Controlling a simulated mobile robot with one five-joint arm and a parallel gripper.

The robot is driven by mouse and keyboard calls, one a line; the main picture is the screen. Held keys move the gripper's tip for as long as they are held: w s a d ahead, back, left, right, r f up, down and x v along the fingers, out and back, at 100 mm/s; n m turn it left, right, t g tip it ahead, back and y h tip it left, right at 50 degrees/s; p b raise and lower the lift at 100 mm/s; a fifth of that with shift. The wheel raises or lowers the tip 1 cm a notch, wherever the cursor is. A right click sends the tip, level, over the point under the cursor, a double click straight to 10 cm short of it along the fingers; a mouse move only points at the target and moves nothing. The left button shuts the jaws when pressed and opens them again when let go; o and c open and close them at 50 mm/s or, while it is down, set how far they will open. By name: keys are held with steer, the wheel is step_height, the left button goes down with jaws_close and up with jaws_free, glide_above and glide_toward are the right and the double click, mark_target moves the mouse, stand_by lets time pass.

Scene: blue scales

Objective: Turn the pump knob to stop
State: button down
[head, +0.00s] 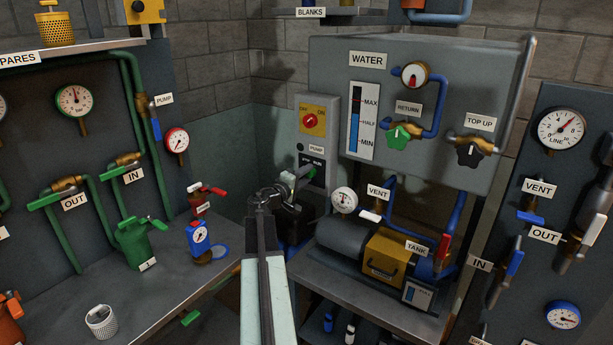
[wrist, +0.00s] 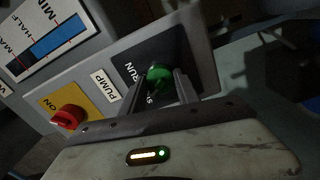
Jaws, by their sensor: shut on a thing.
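The pump knob (wrist: 158,76) is green and sits on a dark plate beside the PUMP label. In the wrist view it lies between the two fingers of my gripper (wrist: 161,84), which are shut on it. RUN is readable on the plate. The other word is mostly hidden by a finger, with only its first letters showing. In the head view my gripper (head: 297,181) reaches the grey pump panel (head: 304,148), and the knob shows as a bit of green at its tip. I cannot tell which word the knob points to.
A red switch (head: 310,121) on a yellow plate is above the knob. A WATER board with a level gauge (head: 361,121) and a green RETURN valve (head: 398,138) stands to the right. The yellow pump unit (head: 386,254) is below right. A green can (head: 141,243) stands on the left bench.

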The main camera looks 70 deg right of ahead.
stand_by(0.4)
steer(key=c, duration=0.9)
jaws_free()
steer(key=v, duration=0.7)
steer(key=shift+a, duration=0.4)
